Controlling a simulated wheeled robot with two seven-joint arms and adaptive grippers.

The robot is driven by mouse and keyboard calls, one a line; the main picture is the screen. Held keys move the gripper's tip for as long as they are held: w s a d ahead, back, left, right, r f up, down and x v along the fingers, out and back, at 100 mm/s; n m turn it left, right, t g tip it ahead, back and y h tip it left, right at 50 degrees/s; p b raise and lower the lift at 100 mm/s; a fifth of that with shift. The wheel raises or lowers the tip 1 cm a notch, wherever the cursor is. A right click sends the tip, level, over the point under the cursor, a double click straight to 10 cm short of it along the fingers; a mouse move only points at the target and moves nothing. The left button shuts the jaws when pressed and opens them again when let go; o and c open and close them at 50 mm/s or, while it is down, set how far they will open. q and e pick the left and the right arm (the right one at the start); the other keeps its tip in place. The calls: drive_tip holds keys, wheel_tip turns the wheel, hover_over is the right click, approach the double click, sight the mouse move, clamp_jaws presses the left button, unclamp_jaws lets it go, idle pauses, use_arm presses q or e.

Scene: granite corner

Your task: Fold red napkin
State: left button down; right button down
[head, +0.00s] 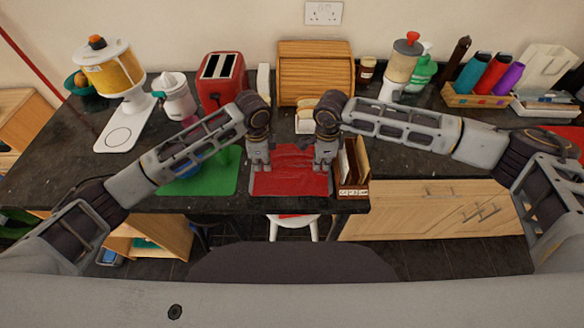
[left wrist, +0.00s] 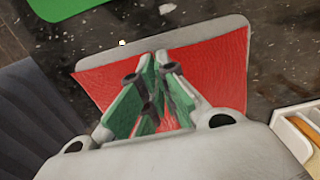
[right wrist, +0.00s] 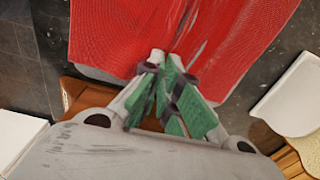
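The red napkin (head: 291,182) lies on the counter near its front edge, over a grey board whose rim (left wrist: 180,38) shows past it. Its upper part is wrinkled between my grippers. My left gripper (head: 259,166) is at the napkin's left side, fingers pointing down; its fingertips meet at the cloth's edge in the left wrist view (left wrist: 156,58). My right gripper (head: 324,166) is at the right side; its fingertips (right wrist: 164,58) close on the cloth's edge, with creases running from them. The exact pinch points are partly hidden by the fingers.
A green mat (head: 215,175) with a blue item lies left. A wooden rack (head: 352,172) stands close right of my right gripper. Behind are a plate with bread (head: 304,125), a bread box (head: 315,70) and a red toaster (head: 222,80).

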drive_tip(key=shift+s+f, duration=0.15)
drive_tip(key=shift+f, duration=0.05)
idle(0.3)
use_arm(q)
drive_tip(key=shift+r, duration=0.15)
use_arm(e)
drive_tip(key=shift+r, duration=0.15)
